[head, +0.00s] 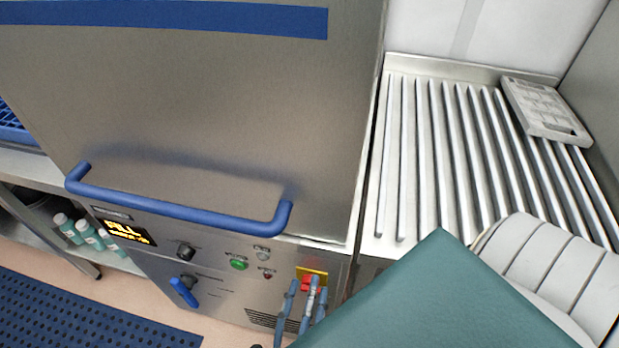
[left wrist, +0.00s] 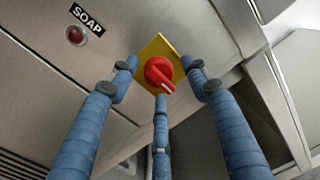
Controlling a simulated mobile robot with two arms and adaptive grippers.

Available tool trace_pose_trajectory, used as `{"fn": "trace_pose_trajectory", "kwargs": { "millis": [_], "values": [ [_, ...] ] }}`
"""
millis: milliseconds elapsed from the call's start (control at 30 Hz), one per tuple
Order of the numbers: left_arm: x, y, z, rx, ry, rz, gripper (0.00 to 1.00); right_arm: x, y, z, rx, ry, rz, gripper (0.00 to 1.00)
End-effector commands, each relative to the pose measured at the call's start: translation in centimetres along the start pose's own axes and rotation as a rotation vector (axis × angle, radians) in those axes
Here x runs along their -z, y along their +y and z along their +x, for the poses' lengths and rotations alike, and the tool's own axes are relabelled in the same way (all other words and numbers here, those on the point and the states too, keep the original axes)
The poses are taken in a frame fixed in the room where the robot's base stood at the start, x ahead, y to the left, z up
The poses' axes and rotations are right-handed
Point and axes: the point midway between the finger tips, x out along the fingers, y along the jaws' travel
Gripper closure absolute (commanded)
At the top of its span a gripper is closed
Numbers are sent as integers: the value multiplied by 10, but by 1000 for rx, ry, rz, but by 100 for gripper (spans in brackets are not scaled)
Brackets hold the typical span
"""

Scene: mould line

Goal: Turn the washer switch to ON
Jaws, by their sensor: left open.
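The washer switch is a red rotary knob (left wrist: 159,73) on a yellow plate (left wrist: 150,50) on the washer's steel front. In the left wrist view a pale mark on the knob points down and right. No ON or OFF lettering is legible. In the head view the yellow plate (head: 312,271) shows at the panel's right end, with the red knob partly hidden by fingers. My left gripper (head: 305,292) is open in front of it, its blue fingers spread around the knob; they appear apart from it. My right gripper is not in view.
The washer's blue handle (head: 185,207) runs above the panel. A display (head: 127,232), a green button (head: 239,264), dark knobs and a blue lever (head: 183,292) lie to the left. A ribbed steel table (head: 430,150) with a grey tray-like block (head: 545,110) stands right.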

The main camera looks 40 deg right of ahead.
Motion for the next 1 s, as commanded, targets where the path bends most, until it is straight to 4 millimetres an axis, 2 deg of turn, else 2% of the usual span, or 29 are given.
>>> {"fn": "trace_pose_trajectory", "kwargs": {
  "millis": [167,400,600,767,1000],
  "values": [
    [1,1,-20,-3,1,-1,53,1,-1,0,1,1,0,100],
    [2,1,-72,-5,3,-1,53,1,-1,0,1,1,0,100],
    [2,1,-105,-2,2,0,53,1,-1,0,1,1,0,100],
    [2,0,-117,1,2,0,53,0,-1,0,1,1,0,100],
    [1,0,-119,1,2,0,53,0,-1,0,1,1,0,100]
  ]
}}
